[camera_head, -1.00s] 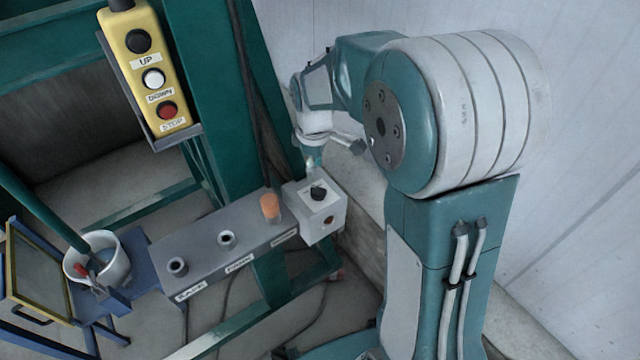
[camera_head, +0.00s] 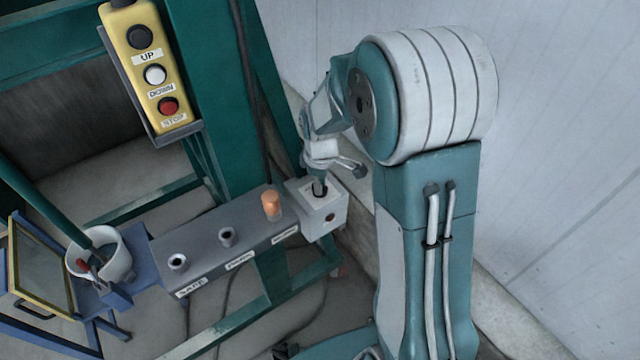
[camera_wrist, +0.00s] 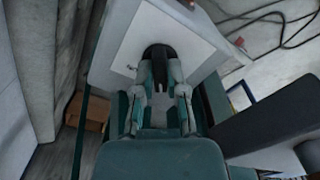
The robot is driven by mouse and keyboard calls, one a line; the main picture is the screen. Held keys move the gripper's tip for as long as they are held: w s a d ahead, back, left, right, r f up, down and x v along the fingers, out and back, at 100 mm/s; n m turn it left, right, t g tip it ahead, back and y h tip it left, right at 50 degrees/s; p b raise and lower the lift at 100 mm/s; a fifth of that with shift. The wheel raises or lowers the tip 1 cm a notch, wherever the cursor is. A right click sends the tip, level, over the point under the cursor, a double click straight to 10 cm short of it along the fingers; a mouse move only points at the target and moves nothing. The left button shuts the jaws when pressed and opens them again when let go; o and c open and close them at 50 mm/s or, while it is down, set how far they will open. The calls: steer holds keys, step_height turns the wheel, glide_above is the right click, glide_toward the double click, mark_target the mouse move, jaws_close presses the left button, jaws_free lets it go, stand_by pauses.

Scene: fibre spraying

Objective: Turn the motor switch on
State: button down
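The motor switch is a black knob (camera_head: 319,191) on top of a white box (camera_head: 326,217) at the right end of the grey panel. In the wrist view, the black knob (camera_wrist: 158,53) stands on the white face of the box (camera_wrist: 125,42). My gripper (camera_head: 319,181) points down at the knob from above. In the wrist view, my gripper's fingers (camera_wrist: 159,75) are apart, with their tips at either side of the knob. I cannot tell whether they press on it. The tips hide part of the knob.
The grey panel (camera_head: 200,246) carries an orange cap (camera_head: 271,205) and labelled knobs. A yellow pendant (camera_head: 150,75) with UP, DOWN and STOP buttons hangs on the green frame (camera_head: 205,90). A white bucket (camera_head: 112,262) stands at the left. A pale wall (camera_head: 560,150) is at the right.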

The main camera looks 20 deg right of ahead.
steer(key=shift+s+d, duration=0.15)
steer(key=shift+d, duration=0.05)
steer(key=shift+m, duration=0.3)
steer(key=shift+s+m, duration=0.1)
steer(key=shift+m, duration=0.9)
steer(key=m, duration=0.4)
steer(key=shift+a+f, duration=0.1)
steer(key=m, duration=0.4)
steer(key=shift+s+a, duration=0.1)
steer(key=shift+a+m, duration=0.1)
steer(key=shift+m, duration=1.6)
